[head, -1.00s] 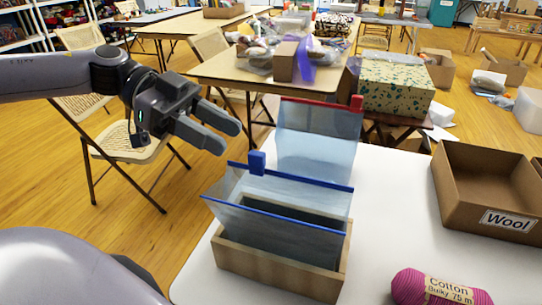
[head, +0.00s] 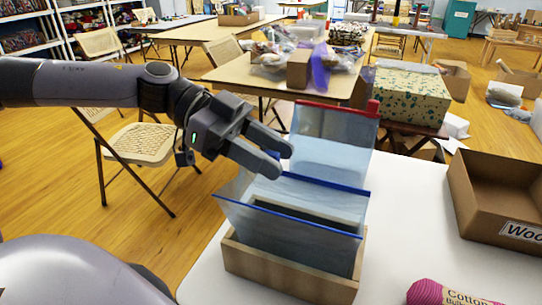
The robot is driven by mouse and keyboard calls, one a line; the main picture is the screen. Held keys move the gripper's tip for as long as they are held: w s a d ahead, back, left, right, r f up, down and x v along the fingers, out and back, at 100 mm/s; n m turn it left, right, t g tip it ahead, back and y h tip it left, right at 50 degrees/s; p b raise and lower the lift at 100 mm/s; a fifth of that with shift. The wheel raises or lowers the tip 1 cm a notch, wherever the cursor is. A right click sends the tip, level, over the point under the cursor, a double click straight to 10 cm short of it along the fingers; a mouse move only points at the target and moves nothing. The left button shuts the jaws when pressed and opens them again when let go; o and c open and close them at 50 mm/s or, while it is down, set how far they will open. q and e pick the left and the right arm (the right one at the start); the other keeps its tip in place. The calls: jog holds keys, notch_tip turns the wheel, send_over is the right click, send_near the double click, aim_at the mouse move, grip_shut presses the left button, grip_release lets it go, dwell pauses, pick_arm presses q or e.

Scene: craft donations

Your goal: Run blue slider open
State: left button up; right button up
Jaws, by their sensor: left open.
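A clear bag with blue rails (head: 310,227) stands in a shallow wooden box (head: 290,277) on the white table. Its rear blue rail (head: 335,185) and front blue rail (head: 305,221) are apart, with a dark gap between them. The blue slider is not visible; my left gripper covers the left part of the rear rail, where it sat earlier. My left gripper (head: 281,160) is open, its fingertips over that spot. I cannot tell whether it touches the slider. My right gripper is not in view.
A second clear bag with a red rail and red slider (head: 373,107) stands close behind. A cardboard Wool box (head: 478,204) and pink Cotton yarn (head: 428,293) are to the right. The white table (head: 410,225) is clear between.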

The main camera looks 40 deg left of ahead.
pick_arm(q)
jog(key=shift+d, duration=0.25)
grip_shut()
